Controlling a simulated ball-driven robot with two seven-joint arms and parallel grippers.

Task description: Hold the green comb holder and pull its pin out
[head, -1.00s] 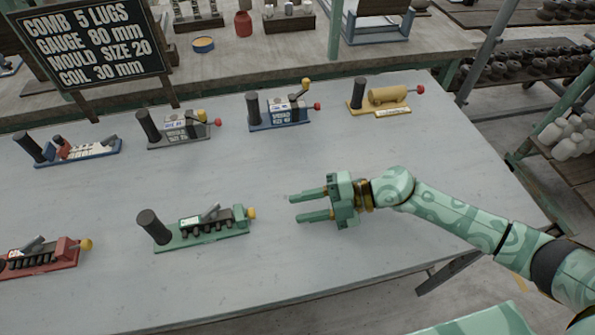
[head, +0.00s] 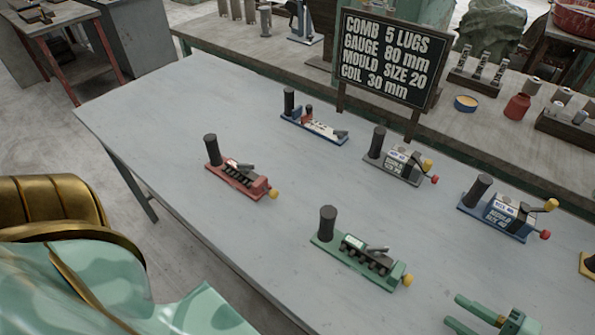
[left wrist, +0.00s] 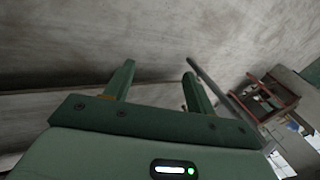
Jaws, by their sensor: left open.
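The green comb holder (head: 338,249) lies on the grey table in the head view. It has a black upright post at its left end, a row of dark lugs with a grey lever along the middle, and a yellow knob (head: 407,280) at its right end. My right gripper (head: 453,309) is open and empty, to the right of the knob and apart from it, partly cut off by the bottom edge. My left gripper (left wrist: 158,68) is open and empty in the left wrist view, where no comb holder shows. Its fingers are not in the head view.
A red holder (head: 232,184), a blue-and-white one (head: 318,130), a grey one (head: 390,174) and a blue one (head: 488,219) stand around on the table (head: 200,230). A black sign (head: 392,58) stands behind. The table's front left is clear.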

